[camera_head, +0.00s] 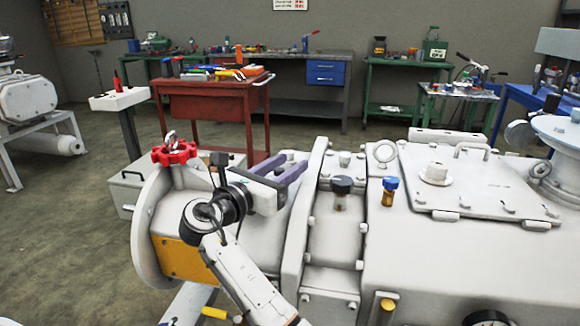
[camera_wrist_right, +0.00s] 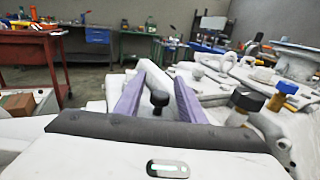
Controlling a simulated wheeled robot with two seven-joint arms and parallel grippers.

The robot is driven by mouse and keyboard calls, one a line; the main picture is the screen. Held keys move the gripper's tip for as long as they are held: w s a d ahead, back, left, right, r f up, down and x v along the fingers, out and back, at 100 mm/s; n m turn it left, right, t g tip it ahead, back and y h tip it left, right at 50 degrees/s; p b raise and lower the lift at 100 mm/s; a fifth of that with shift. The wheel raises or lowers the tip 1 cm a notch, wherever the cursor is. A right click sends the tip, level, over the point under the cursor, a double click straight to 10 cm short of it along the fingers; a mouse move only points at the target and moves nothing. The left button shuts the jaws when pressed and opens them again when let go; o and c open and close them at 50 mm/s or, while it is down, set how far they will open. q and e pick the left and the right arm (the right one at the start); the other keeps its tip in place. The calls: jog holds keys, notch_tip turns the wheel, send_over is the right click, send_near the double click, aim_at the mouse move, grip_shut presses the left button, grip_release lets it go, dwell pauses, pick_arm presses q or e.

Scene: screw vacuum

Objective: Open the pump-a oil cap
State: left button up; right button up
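The pale pump (camera_head: 240,235) lies across the front of the head view. On its top stand a black cap on an amber neck (camera_head: 341,185) and a blue cap on an amber neck (camera_head: 390,184). Both show at the right of the right wrist view, the black one (camera_wrist_right: 246,101) and the blue one (camera_wrist_right: 287,88). I cannot tell which is the oil cap. My right gripper (camera_head: 293,168) is open, left of the black cap, its purple fingers apart. In the right wrist view a black knob (camera_wrist_right: 158,98) shows between the fingers (camera_wrist_right: 160,72), untouched as far as I see. My left gripper is not in view.
A red handwheel (camera_head: 173,152) sits at the pump's left end. A red tool cart (camera_head: 205,105) stands behind. Open floor (camera_head: 60,230) lies left.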

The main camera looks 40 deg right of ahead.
jog(key=shift+w+d, duration=0.2)
jog(key=shift+d, duration=0.35)
